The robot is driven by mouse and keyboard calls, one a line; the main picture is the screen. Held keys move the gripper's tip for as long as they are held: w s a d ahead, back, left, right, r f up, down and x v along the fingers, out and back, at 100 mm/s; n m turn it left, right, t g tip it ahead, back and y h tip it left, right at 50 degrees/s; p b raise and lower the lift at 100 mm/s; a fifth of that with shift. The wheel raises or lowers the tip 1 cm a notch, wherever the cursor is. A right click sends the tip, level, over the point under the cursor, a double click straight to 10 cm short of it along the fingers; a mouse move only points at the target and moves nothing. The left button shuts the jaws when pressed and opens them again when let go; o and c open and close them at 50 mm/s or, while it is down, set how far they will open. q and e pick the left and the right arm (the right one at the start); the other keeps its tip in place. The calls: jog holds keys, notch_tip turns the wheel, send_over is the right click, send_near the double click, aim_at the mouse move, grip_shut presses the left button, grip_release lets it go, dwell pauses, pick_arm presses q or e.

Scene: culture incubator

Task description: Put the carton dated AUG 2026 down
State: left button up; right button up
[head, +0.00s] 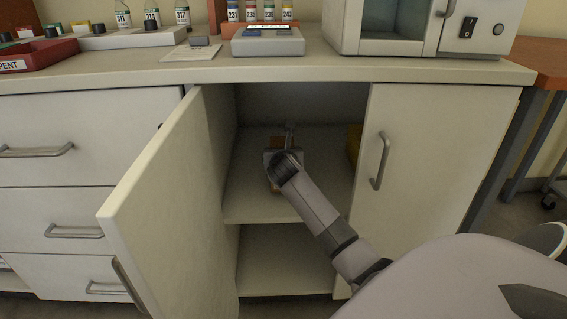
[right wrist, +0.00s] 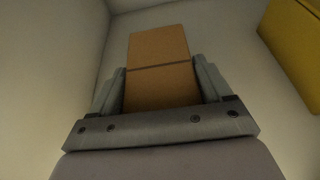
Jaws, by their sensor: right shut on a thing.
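A brown carton (right wrist: 160,62) with a dark line across it sits between the two fingers of my right gripper (right wrist: 160,88) in the right wrist view. The gripper is shut on it. In the head view my right arm reaches into the open cupboard, and the gripper (head: 284,150) is over its upper shelf (head: 255,198). Only a small part of the carton (head: 277,142) shows there, mostly hidden by my wrist. I cannot tell whether the carton touches the shelf. No date is readable on it. My left gripper is not in view.
A yellow box (right wrist: 297,45) stands on the shelf to the right, apart from the carton. The left cupboard door (head: 165,205) is swung open, and the right door (head: 425,165) is shut. A lower shelf (head: 285,265) is bare where visible.

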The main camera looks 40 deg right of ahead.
jog(key=shift+f, duration=0.7)
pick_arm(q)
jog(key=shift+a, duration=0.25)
pick_arm(e)
jog(key=shift+f, duration=0.1)
jog(key=o, duration=1.2)
jog(key=shift+o, duration=0.2)
pick_arm(q)
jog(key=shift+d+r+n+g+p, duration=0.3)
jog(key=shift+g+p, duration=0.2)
jog(key=shift+p, duration=2.25)
pick_arm(e)
jog(key=v, duration=1.2)
